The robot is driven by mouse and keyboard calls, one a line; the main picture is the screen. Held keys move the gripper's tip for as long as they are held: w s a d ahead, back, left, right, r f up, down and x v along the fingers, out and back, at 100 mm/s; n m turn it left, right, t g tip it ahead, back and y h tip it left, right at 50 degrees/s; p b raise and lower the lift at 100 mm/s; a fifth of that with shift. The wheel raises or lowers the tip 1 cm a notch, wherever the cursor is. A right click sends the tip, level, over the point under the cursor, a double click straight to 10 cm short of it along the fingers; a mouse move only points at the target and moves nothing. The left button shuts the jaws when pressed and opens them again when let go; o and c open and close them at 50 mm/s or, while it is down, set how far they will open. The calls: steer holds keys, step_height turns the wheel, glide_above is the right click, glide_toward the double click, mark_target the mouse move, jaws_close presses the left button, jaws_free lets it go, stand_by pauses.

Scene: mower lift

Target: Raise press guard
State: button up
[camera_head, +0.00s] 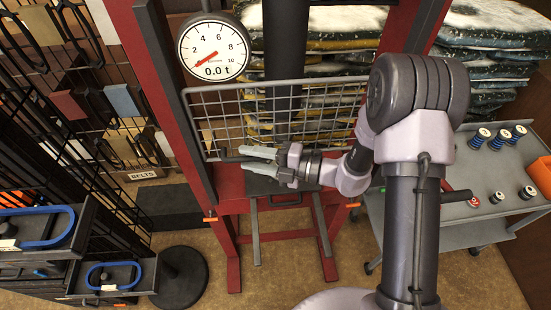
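The press guard (230,110) is a grey wire mesh panel across the front of the red press frame (160,90), between its two uprights. My gripper (250,159) is at the guard's lower edge, left of the middle, with its fingers pointing left. The fingers look spread apart, one above the other, with a gap between them. I cannot tell whether the guard's bottom bar lies between them or whether they touch it. My arm hides the guard's lower right part. A round dial gauge (213,48) reading 0.0 t hangs at the press's upper left.
A grey cart (480,235) with several small spools stands at the right. Stacked sacks (490,50) are behind the press. At the left are a wire rack with hanging belts, a "BELTS" label (142,175), trays with blue loops, and a round black base (181,275).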

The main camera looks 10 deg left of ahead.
steer(key=s+d+r, duration=0.1)
steer(key=s+d, duration=0.1)
steer(key=d, duration=1.5)
steer(key=shift+s+r, duration=0.2)
steer(key=shift+s, duration=0.1)
steer(key=shift+d, duration=0.1)
steer(key=s+a+f+n+g+h+b, duration=0.1)
steer(key=s+f+n+g+h+b, duration=0.15)
steer(key=s+n+h+b, duration=0.6)
steer(key=s+f+n+g+h+b, duration=0.1)
steer(key=s+f+n+b, duration=0.4)
steer(key=n, duration=0.8)
steer(key=s+d+n+t+h+b, duration=0.1)
steer(key=d+n+t+h+b, duration=0.4)
steer(key=n, duration=0.9)
steer(key=t+b, duration=0.1)
steer(key=b, duration=0.2)
steer(key=shift+s+d+r+t+b, duration=0.15)
steer(key=shift+s+d+t+b, duration=0.2)
steer(key=shift+d, duration=0.05)
